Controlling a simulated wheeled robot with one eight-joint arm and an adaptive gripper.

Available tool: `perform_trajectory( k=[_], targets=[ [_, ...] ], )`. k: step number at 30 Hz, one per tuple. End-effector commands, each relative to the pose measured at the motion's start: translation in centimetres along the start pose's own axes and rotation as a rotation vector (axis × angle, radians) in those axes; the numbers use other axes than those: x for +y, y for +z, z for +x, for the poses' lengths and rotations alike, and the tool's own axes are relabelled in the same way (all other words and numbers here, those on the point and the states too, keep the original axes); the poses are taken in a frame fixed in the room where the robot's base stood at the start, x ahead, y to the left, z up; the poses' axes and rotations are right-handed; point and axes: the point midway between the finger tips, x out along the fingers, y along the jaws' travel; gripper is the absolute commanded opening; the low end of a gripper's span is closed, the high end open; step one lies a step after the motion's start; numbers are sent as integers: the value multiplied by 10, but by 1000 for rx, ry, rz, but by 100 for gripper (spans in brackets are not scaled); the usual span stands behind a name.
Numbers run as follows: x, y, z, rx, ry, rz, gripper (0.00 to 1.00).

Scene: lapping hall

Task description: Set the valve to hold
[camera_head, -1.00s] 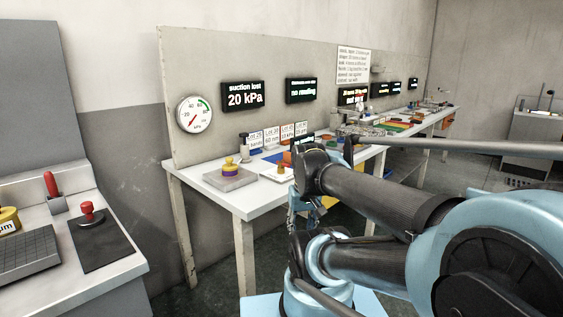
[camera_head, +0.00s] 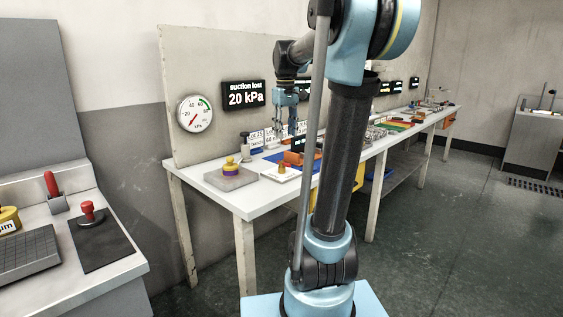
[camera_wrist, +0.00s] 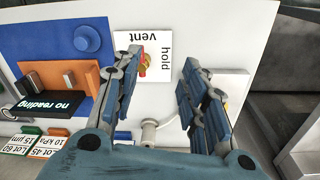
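In the wrist view the valve's white plate (camera_wrist: 127,76) carries the words "vent" and "hold", set at right angles to each other. Its small red and yellow handle (camera_wrist: 144,63) is partly covered by the left finger, so I cannot tell which word it points to.
A display (camera_head: 244,95) reads "suction lost 20 kPa" beside a round gauge (camera_head: 195,114). An orange holder (camera_wrist: 58,76) and blue round piece (camera_wrist: 87,38) lie beside the valve. A white cylinder (camera_wrist: 149,127) stands near the fingers.

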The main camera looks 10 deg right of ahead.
Motion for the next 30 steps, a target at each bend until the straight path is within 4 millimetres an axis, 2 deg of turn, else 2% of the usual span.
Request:
perform_trajectory(
  k=[1, 6, 10, 14, 20, 30],
  targets=[
    [6, -16, -7, -7, -2, -15, 40],
    [20, -51, -20, -24, -8, -60, 40],
    [25, -66, -25, -32, -11, -80, 40],
    [27, -71, -24, -35, -12, -87, 40],
    [27, -71, -2, -35, -12, -88, 40],
    [26, -69, 56, -35, -12, -87, 40]
  ],
)
